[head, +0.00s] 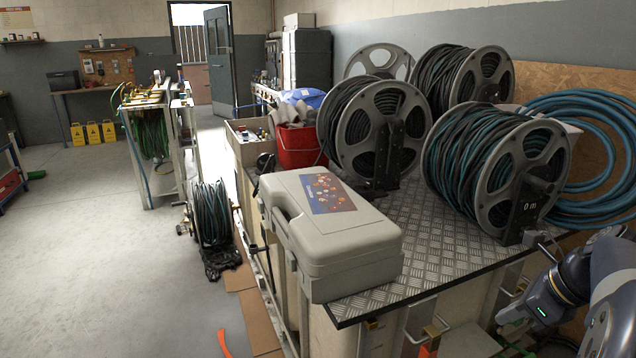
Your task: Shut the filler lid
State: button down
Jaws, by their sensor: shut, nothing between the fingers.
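I cannot make out a filler lid for certain in the head view. A pale flat surface (468,342) shows low at the bottom edge, below the front edge of the metal worktop. I cannot tell whether it is the lid or part of one. My arm enters at the lower right, with its wrist near the worktop's right front corner.
A chequer-plate worktop (440,262) carries a grey closed case (335,240) and several hose reels, one (510,180) close to my arm. Blue hose coils (600,130) hang behind. A red bucket (298,147) stands farther back. The floor at left is open.

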aim_at(261, 161)
jog(key=i+j, duration=0.15)
jog(key=j, duration=0.4)
jog(key=i+j+z, duration=0.1)
jog(key=j, duration=0.4)
jog(key=i+j, duration=0.15)
jog(key=j, duration=0.4)
jog(key=i+j+z, duration=0.1)
jog(key=j, duration=0.45)
jog(key=i+j, duration=0.1)
jog(key=j, duration=0.45)
jog(key=i+j+z, duration=0.25)
jog(key=i+j, duration=1.1)
jog(key=i+z, duration=0.1)
jog(key=i, duration=1.05)
